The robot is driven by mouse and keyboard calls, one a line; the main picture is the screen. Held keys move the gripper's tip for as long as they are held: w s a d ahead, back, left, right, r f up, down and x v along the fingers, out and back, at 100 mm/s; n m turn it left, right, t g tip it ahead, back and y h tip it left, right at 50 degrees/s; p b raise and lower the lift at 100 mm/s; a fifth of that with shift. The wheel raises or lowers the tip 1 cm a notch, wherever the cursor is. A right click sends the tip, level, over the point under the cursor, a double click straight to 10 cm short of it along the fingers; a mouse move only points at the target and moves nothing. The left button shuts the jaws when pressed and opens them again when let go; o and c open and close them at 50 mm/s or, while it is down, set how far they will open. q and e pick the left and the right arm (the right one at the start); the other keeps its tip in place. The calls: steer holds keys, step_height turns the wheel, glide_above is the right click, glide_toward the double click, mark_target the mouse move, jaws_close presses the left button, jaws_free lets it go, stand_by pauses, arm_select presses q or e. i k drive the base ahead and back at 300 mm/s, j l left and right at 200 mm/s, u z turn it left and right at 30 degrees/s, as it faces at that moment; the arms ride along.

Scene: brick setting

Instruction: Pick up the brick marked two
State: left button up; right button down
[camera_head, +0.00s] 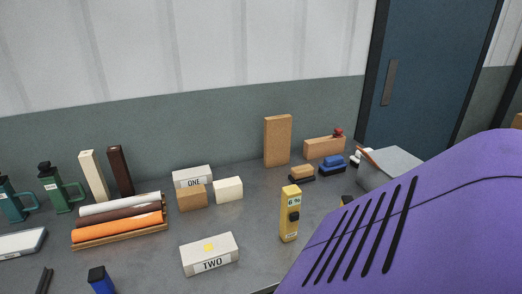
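A similar brick marked ONE (193,177) lies further back, partly hidden by a tan block (192,198) and a cream block (228,190). Neither of my grippers shows in the head view. Nothing touches the TWO brick.
A yellow meter (289,214) reading "6 %" stands right of TWO. Orange, brown and white rolls (118,231) lie at left, with green bottles (58,190) beyond. A large purple slotted surface (400,225) covers the lower right. The table (152,268) left of TWO is mostly clear.

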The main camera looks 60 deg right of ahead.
mark_target(198, 257)
steer(key=z, duration=1.3)
steer(key=l+u, duration=0.7)
steer(key=i+l, duration=0.05)
